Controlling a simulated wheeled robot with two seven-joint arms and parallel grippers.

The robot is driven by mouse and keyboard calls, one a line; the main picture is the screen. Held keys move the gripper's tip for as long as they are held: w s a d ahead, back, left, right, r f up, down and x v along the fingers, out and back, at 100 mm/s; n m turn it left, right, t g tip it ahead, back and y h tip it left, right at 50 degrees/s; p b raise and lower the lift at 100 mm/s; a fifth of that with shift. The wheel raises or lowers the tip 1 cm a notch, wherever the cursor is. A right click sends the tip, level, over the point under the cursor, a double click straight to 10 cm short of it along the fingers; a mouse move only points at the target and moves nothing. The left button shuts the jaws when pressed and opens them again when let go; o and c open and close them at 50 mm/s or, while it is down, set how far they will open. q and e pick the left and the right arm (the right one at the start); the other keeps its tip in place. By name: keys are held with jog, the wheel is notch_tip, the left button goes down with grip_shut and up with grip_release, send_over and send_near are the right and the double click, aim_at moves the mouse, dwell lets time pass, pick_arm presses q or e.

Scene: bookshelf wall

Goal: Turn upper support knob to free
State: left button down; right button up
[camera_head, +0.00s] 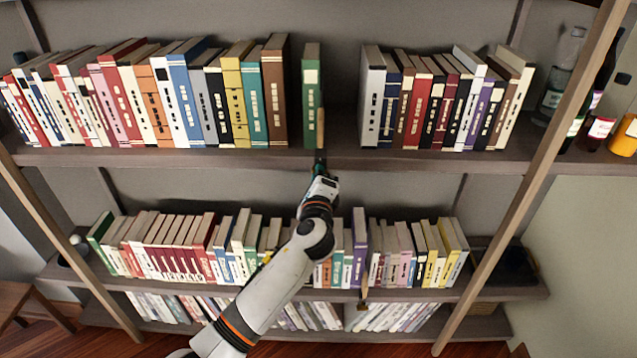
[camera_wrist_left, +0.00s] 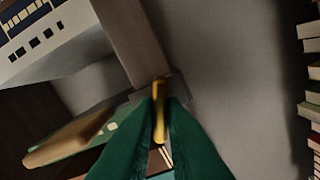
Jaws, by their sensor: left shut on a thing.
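The upper support knob (camera_wrist_left: 160,112) is a narrow yellow-gold piece in the left wrist view. It sits at a grey bracket on the end of a brown board (camera_wrist_left: 133,45). My left gripper (camera_wrist_left: 160,122) has its dark green fingers on both sides of the knob and is shut on it. In the head view my left gripper (camera_head: 320,163) is at the front edge of the upper shelf (camera_head: 225,157), below a lone green book. The gripper hides the knob there. The knob's exact turn angle is hard to tell. My right gripper is not in view.
A green book (camera_head: 311,92) stands in the gap between two book rows on the upper shelf. A brass-coloured piece (camera_head: 362,292) hangs at the lower shelf's edge. Bottles (camera_head: 558,80) and a yellow mug (camera_head: 625,135) stand at the right. Slanted wooden posts (camera_head: 540,165) flank the shelves.

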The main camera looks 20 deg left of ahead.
pick_arm(q)
jog(key=n+b, duration=0.1)
jog(key=n, duration=0.1)
jog(key=n+b, duration=0.1)
jog(key=n, duration=0.1)
jog(key=shift+f+n+b, duration=0.2)
jog(key=shift+n+b, duration=0.1)
jog(key=shift+n, duration=0.1)
dwell(0.4)
jog(key=c, duration=1.5)
grip_release()
jog(key=b+v, duration=0.1)
jog(key=v, duration=1.1)
jog(key=shift+r+b, duration=0.1)
jog(key=shift+b, duration=0.2)
